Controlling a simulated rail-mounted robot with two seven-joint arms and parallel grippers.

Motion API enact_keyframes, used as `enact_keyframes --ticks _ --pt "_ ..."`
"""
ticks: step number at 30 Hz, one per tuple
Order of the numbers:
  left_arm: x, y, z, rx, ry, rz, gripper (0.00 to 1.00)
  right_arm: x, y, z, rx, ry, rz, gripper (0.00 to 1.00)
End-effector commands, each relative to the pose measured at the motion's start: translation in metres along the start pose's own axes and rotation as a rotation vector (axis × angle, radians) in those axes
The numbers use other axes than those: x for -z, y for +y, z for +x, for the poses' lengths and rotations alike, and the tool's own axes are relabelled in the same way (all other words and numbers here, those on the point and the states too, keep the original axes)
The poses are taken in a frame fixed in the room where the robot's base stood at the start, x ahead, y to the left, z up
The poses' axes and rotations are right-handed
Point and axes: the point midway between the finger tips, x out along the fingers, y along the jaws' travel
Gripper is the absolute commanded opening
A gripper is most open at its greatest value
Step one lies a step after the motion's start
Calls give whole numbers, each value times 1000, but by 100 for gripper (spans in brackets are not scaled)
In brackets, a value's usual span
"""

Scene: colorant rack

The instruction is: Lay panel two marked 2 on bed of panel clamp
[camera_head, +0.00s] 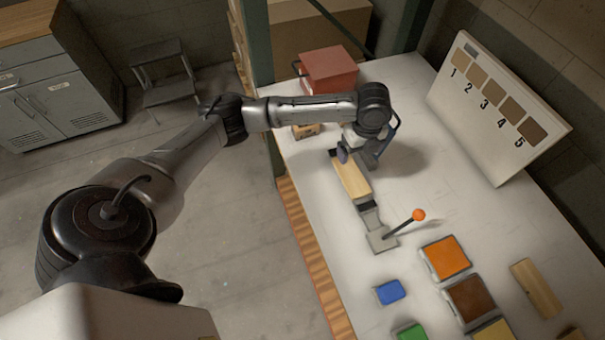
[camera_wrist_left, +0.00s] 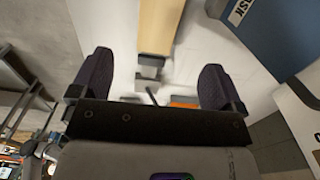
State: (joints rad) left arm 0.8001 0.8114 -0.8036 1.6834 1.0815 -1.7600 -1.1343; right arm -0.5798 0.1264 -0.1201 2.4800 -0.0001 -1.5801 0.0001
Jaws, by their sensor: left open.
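A pale wooden panel (camera_head: 352,180) lies lengthwise in line with the grey panel clamp (camera_head: 381,238), its near end by the clamp's dark part. It appears to rest on the clamp's bed, though its far end is hidden under my gripper. No number shows on it. The clamp has a lever with an orange ball (camera_head: 418,214). My left gripper (camera_head: 352,152) is at the panel's far end. In the left wrist view, the fingers (camera_wrist_left: 157,88) are wide apart and empty, with the panel (camera_wrist_left: 160,25) and clamp (camera_wrist_left: 150,72) beyond them. My right gripper is not in view.
A white board (camera_head: 482,120) with brown swatches numbered 1 to 5 stands at the right. A red box (camera_head: 329,70) is behind the arm. The table's middle is clear.

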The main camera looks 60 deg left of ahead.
Motion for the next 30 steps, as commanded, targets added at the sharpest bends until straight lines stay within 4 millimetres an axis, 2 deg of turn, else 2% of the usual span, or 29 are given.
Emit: enact_keyframes --ticks 2,5,8,12,15,18,23,30 --pt "4 1 3 1 2 -2 94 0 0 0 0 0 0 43" --pt "21 7 19 9 12 -18 94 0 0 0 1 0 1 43" --pt "55 20 46 31 37 -62 94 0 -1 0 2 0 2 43" --pt "113 53 86 85 103 -202 94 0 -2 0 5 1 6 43" --pt "145 80 104 124 157 -345 94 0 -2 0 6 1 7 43" --pt "168 108 115 153 210 -509 94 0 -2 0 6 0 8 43" --pt "188 160 125 191 275 -839 94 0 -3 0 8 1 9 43" --pt "180 232 125 232 272 -1298 94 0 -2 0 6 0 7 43"
